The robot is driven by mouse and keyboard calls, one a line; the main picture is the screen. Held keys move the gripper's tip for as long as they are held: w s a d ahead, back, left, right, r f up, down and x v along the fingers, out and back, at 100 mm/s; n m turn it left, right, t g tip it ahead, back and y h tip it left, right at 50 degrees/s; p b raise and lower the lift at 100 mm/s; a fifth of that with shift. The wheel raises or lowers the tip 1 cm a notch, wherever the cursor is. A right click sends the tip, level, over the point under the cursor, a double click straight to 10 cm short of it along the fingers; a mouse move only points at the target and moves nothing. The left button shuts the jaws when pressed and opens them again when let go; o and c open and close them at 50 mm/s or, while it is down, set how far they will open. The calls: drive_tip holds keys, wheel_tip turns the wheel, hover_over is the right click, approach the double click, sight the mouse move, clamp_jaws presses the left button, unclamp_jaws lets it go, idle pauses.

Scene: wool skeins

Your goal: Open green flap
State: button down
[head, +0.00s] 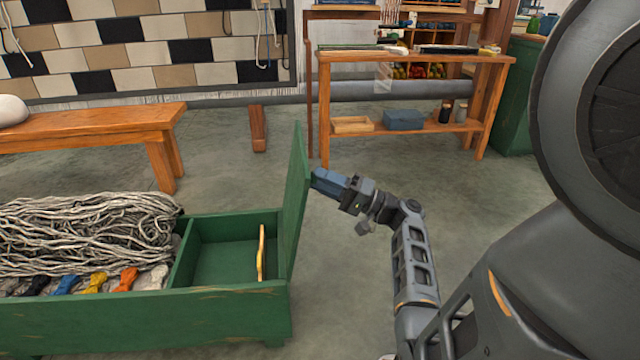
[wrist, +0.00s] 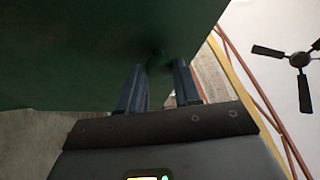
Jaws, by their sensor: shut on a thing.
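The green flap (head: 297,200) stands upright at the right end of the green box (head: 140,315), and the compartment beside it is open to view. My gripper (head: 315,180) is at the flap's right-hand outer face, near its upper middle. In the wrist view the flap (wrist: 95,50) fills the upper left as a dark green panel. The two blue-grey fingers of my gripper (wrist: 161,80) are shut on a small green knob on the flap (wrist: 158,58). The knob is mostly hidden in the head view.
A yellow stick-like piece (head: 261,252) leans inside the open compartment. Grey yarn (head: 85,230) and several coloured skeins fill the left part of the box. A wooden bench (head: 95,125) and a shelf table (head: 410,60) stand behind. The floor right of the flap is clear.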

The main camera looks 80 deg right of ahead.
drive_tip(key=shift+f, duration=0.1)
drive_tip(key=c, duration=0.8)
unclamp_jaws()
drive_tip(key=shift+p+v, duration=0.65)
drive_tip(key=shift+v, duration=3.25)
